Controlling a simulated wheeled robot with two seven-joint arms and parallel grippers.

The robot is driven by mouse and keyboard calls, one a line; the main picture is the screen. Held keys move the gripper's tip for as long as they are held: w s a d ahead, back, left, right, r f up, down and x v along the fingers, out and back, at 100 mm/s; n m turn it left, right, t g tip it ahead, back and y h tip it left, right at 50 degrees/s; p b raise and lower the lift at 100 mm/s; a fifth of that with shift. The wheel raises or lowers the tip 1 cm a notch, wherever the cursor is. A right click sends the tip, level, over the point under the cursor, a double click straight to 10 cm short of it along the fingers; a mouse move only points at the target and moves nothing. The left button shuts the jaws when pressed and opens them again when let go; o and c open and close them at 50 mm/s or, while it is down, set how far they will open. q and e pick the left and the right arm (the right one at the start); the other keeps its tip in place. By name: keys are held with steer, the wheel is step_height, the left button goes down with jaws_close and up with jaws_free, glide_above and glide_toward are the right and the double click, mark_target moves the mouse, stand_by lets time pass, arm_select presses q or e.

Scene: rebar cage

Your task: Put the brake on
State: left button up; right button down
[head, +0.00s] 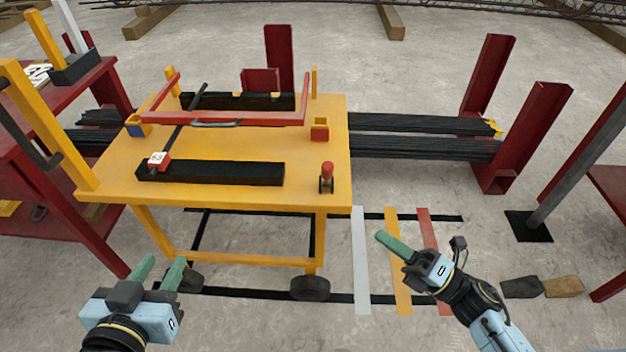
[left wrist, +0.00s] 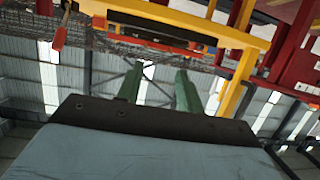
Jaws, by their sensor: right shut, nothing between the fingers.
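A yellow wheeled cart (head: 240,160) stands in the middle of the head view, with a dark wheel (head: 310,288) at its front right corner. A short red-topped part with a black fork-like base (head: 327,177) stands upright at the tabletop's front right; I cannot tell whether it is the brake. My left gripper (head: 159,271) is open and empty in front of the cart's front left leg. In the left wrist view its green fingers (left wrist: 158,82) are apart, below the cart's yellow frame (left wrist: 185,18). My right gripper (head: 388,243) is shut and empty, right of the cart.
A red hand-bar (head: 225,118), black blocks (head: 210,173) and a small red-and-white block (head: 158,161) are on the cart. Dark rebar bundles (head: 420,148) lie behind, between red posts (head: 535,135). White, yellow and red floor strips (head: 400,270) lie right of the cart. A red rack stands left.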

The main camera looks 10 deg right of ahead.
mark_target(327, 176)
arm_select(q)
steer(key=shift+r, duration=0.4)
arm_select(e)
steer(key=shift+s+a+r+n+y, duration=0.1)
steer(key=shift+r+n+y, duration=0.05)
steer(key=shift+n+y, duration=0.15)
arm_select(q)
steer(key=shift+s, duration=0.1)
